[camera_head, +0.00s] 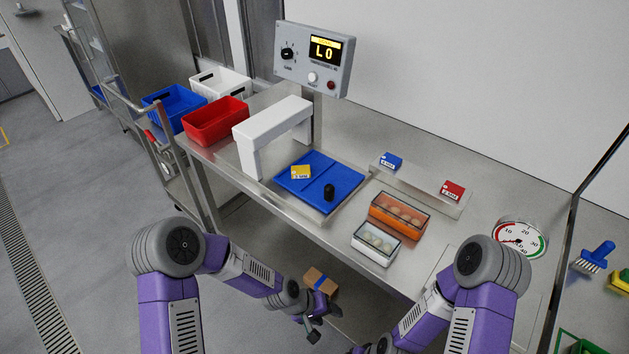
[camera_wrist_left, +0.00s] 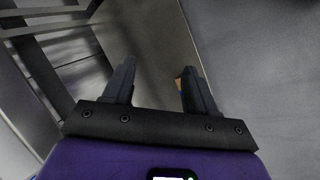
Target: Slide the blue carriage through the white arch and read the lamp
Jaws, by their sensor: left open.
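The blue carriage (camera_head: 345,179) is a flat plate with an upright black knob (camera_head: 329,192). It lies on the steel table to the right of the white arch (camera_head: 272,124). A yellow labelled block (camera_head: 301,172) sits on its left part. Behind the arch, a grey control box (camera_head: 288,66) has a lit yellow display reading "L0" (camera_head: 323,51), a black dial, a white button and a dark red round button or lamp (camera_head: 331,85). My left gripper (camera_head: 313,328) is open and empty, low in front of the table; its fingers also show in the left wrist view (camera_wrist_left: 158,82). My right gripper is out of view.
Red bin (camera_head: 216,121), blue bin and white bin stand left of the arch. Orange tray (camera_head: 399,216) and white tray (camera_head: 376,243) lie right of the carriage, with a round dial (camera_head: 519,239) farther right. A brown box (camera_head: 320,280) sits below the table edge.

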